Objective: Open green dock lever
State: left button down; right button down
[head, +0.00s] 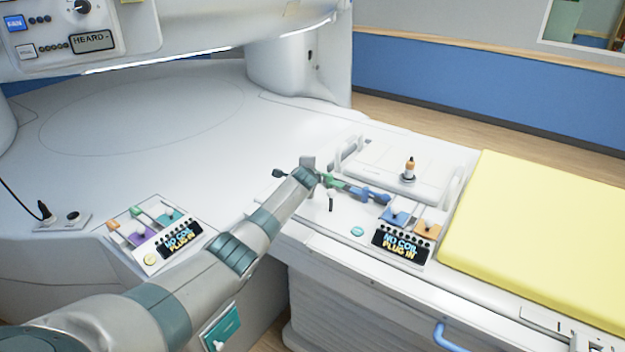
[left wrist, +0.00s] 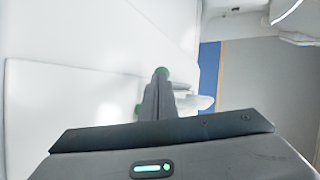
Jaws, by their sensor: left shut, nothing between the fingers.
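A green lever part (head: 328,181) shows on the white dock of the patient table, right beside my left gripper (head: 316,177). A blue lever part (head: 372,194) lies just right of it. In the left wrist view my left gripper's fingers (left wrist: 158,95) are shut with nothing held. A round green knob (left wrist: 162,71) shows just past their tips, and a second green bit (left wrist: 138,110) shows at their left side. I cannot tell whether the fingers touch the green part. My gripper and arm hide part of the dock there. My right gripper is not in view.
A panel reading "NO COIL PLUG IN" (head: 400,246) sits in front of the levers, with a similar panel (head: 181,241) at left. An orange-topped plug (head: 409,169) stands behind the levers. A yellow mattress (head: 550,225) lies at right. The white surface behind is clear.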

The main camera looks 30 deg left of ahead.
pick_arm(q)
jog(key=shift+w+a, duration=0.1)
jog(key=shift+w, duration=0.1)
jog(key=shift+r, duration=0.1)
dwell(0.6)
